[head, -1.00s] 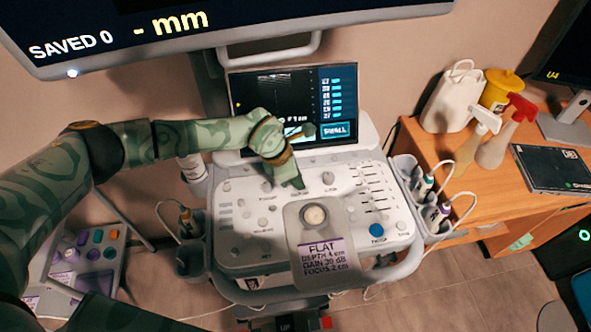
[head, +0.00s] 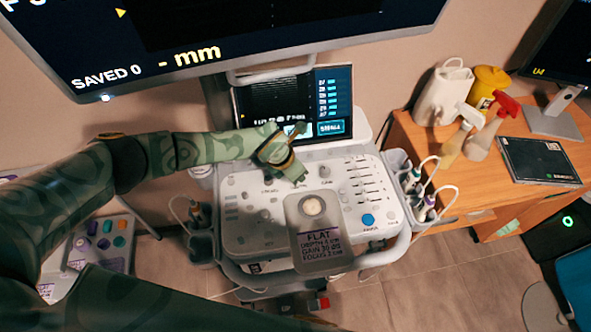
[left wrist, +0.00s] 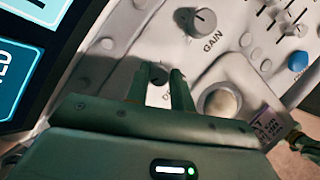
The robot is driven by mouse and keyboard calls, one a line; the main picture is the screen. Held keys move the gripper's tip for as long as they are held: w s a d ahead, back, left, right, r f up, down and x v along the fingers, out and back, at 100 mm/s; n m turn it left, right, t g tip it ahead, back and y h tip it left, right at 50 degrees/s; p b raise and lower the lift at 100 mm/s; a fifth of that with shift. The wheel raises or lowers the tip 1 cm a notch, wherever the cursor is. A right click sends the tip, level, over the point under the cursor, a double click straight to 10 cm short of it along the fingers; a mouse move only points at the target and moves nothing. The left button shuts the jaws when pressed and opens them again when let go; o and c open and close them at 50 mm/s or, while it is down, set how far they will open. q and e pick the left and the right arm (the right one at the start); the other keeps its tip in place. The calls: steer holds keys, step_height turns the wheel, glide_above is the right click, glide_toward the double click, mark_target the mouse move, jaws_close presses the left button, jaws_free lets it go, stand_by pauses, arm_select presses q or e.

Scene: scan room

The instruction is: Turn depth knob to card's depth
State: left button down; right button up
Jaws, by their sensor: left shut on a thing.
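My left gripper (head: 297,179) is at the upper middle of the console panel (head: 240,215). In the left wrist view its two fingers (left wrist: 160,78) are closed about a small dark knob (left wrist: 158,70); the label under it is mostly covered, with a "D" showing. The card (head: 320,242) lies at the front of the panel, below the round trackball (head: 312,206). It reads FLAT, DEPTH apparently 4 cm, with gain and focus lines. The console screen (head: 293,105) shows a value too blurred to read surely.
The GAIN knob (left wrist: 200,22) is just beside the held knob, with sliders (head: 367,180) and a blue button (head: 368,219) to the right. A large monitor (head: 220,40) hangs above. Probes (head: 415,185) and a wooden desk (head: 480,185) with bottles stand at right.

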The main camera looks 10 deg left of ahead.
mark_target(287, 185)
arm_select(q)
steer(key=c, duration=1.2)
jaws_free()
steer(key=p+v, duration=0.2)
steer(key=v, duration=0.5)
steer(key=shift+r, duration=0.2)
